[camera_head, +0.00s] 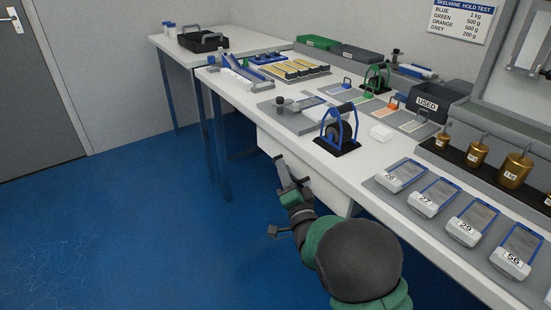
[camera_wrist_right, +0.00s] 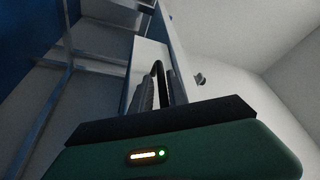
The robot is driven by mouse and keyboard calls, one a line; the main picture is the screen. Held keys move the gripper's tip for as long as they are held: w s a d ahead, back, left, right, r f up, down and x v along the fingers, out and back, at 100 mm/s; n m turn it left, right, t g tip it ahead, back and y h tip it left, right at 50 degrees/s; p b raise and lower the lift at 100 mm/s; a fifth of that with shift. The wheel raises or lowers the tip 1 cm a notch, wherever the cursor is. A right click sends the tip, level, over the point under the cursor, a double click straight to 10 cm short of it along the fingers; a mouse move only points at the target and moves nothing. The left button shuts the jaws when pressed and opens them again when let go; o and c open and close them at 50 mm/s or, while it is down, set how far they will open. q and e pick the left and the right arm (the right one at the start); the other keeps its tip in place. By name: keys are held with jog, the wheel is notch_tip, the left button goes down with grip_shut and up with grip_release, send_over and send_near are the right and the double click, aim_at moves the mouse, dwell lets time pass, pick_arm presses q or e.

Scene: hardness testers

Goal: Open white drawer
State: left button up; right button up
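The white drawer (camera_head: 328,192) hangs under the front edge of the long white bench. My right gripper (camera_head: 284,172) is in front of the drawer's left part, below the bench top. In the wrist view, the two dark fingers (camera_wrist_right: 154,88) point toward a pale panel (camera_wrist_right: 151,52) that looks like the drawer. The fingers look close together there, and I cannot tell whether they are open or shut, or whether they touch a handle. I cannot make out a handle in the head view. My left gripper is not in view.
The bench top (camera_head: 262,99) carries a blue-framed device (camera_head: 338,128), numbered trays (camera_head: 401,175), brass weights (camera_head: 515,170) and a dark bin marked USED (camera_head: 430,104). Blue bench legs (camera_head: 217,150) stand to the left. The blue floor (camera_head: 120,220) in front is clear.

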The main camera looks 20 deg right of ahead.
jog(key=shift+r, duration=0.1)
jog(key=shift+d, duration=0.1)
jog(key=c, duration=0.4)
grip_shut()
jog(key=shift+f, duration=0.2)
dwell(0.7)
